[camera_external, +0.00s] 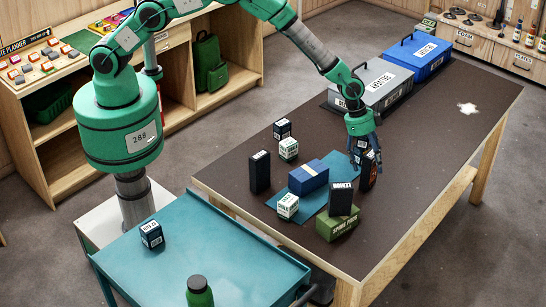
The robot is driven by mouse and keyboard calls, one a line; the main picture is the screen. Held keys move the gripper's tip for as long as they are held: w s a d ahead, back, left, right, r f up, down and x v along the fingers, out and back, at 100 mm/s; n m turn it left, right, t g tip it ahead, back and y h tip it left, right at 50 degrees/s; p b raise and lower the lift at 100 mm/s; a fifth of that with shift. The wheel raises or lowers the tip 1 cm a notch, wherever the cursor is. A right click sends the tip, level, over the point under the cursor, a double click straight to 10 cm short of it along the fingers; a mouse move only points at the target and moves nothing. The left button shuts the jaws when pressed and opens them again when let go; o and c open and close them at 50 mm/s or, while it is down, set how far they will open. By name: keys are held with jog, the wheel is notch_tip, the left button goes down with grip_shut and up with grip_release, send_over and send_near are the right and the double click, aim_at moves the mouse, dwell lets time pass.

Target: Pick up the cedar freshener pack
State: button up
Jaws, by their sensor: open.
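No label reading cedar freshener can be made out, so I cannot tell for certain which pack it is. My gripper (364,160) points down over the table's middle right, its jaws open. A dark upright pack with a reddish-brown edge (368,174) stands right at the fingers, partly hidden by them. Whether the fingers touch it is unclear. A blue box with a pale band (308,177) lies to the left on a blue mat (341,166).
The dark tabletop (430,140) is clear to the right. Grey (377,87) and blue (420,56) cases sit behind. A teal cart (200,245) is in front.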

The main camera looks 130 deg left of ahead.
dwell(0.6)
jog(key=c, duration=1.9)
